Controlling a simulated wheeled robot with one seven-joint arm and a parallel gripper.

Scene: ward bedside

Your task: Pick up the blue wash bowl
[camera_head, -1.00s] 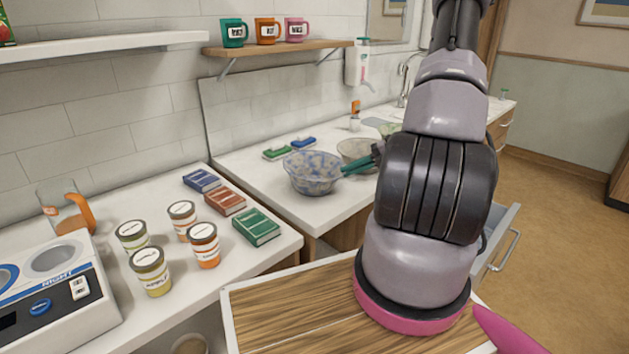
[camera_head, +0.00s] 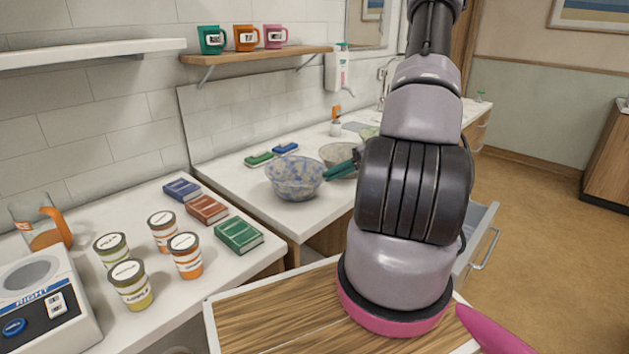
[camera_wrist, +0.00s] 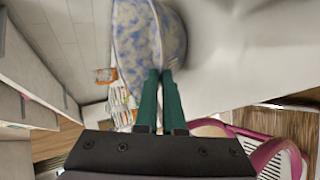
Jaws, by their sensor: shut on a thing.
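The blue wash bowl (camera_head: 292,181) is mottled blue and white. It is at the counter near the middle of the head view, upright or nearly so. My gripper (camera_head: 328,175) reaches it from the right, with green fingers shut on its right-hand rim. In the wrist view, the fingers (camera_wrist: 160,74) pinch the wall of the bowl (camera_wrist: 130,40), one on each side. I cannot tell whether the bowl's base touches the counter. My arm hides part of the counter to the right.
A beige bowl (camera_head: 338,155) stands close behind the blue one. Green (camera_head: 259,159) and blue (camera_head: 286,148) sponges lie behind it to the left. Books (camera_head: 208,209) and several labelled tubs (camera_head: 186,256) are on the nearer counter (camera_head: 250,268). An open drawer (camera_head: 484,225) juts out at right.

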